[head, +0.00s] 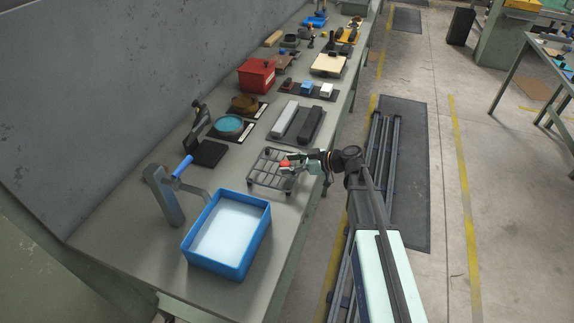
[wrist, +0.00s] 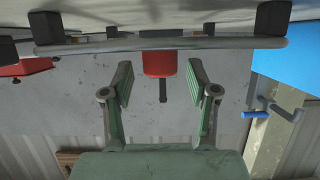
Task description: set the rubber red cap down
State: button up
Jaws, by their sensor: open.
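The red cap (head: 285,163) is at the wire rack (head: 262,182) on the bench, near the rack's right side. In the wrist view the cap (wrist: 158,64) shows between my fingertips, against the rack's edge bar (wrist: 110,47). It appears to rest on the rack, though its contact is not clearly visible. My gripper (head: 291,167) is at the cap, reaching in from the right. In the wrist view my gripper (wrist: 164,83) is open, with a gap on each side of the cap.
A blue basin (head: 213,270) and a grey stand with a blue handle (head: 182,167) are in front of the rack. Two long blocks (head: 297,122), a teal round dish (head: 228,125) and a red box (head: 256,75) lie beyond it. A grey wall borders the bench's left.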

jog(key=b+v, duration=0.3)
jog(key=v, duration=0.7)
jog(key=shift+d, duration=0.3)
